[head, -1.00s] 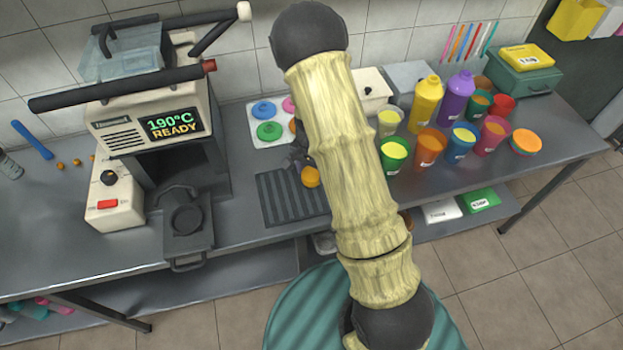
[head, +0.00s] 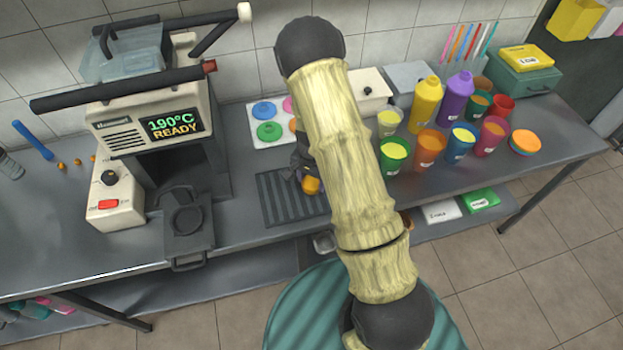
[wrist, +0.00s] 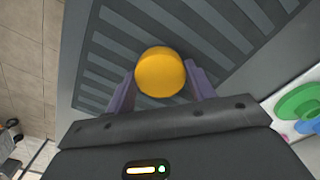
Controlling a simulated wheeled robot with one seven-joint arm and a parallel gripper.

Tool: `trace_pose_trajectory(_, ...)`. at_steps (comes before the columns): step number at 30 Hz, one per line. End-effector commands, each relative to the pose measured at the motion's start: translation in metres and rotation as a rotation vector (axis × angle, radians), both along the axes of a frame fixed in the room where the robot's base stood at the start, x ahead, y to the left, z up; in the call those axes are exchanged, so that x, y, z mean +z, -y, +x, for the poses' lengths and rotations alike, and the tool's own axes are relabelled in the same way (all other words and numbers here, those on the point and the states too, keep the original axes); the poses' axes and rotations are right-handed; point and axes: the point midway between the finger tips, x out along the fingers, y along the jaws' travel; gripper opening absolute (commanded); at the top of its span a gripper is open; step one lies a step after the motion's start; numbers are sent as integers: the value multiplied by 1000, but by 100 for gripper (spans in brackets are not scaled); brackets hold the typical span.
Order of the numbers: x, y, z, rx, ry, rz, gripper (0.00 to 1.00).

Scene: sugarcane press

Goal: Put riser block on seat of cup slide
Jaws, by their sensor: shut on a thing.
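The orange, round riser block (head: 312,186) is at my gripper, over the dark ribbed mat. The wrist view shows the block (wrist: 160,70) between the two purple fingers of my gripper (wrist: 160,82), which are shut on it. I cannot tell whether the block still touches the mat. The cup slide (head: 187,243) is a dark tray at the front of the press, to the left of my gripper. Its round seat (head: 187,218) is empty. My arm hides part of the mat and gripper in the head view.
The press (head: 150,120) reads 190°C READY and has long dark handles. The ribbed mat (head: 280,200) lies right of the cup slide. A white tray of colored lids (head: 268,131) is behind it. Several cups and bottles (head: 427,103) stand at the right.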

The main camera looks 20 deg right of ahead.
Motion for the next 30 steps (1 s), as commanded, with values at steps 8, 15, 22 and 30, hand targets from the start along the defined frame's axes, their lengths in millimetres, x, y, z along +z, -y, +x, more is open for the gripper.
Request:
trace_pose_trajectory(8,-2,0,0,0,0,0,76)
trace_pose_trajectory(15,1,0,0,0,0,0,76)
trace_pose_trajectory(22,20,0,1,2,4,-1,76)
trace_pose_trajectory(30,68,0,1,2,4,0,76)
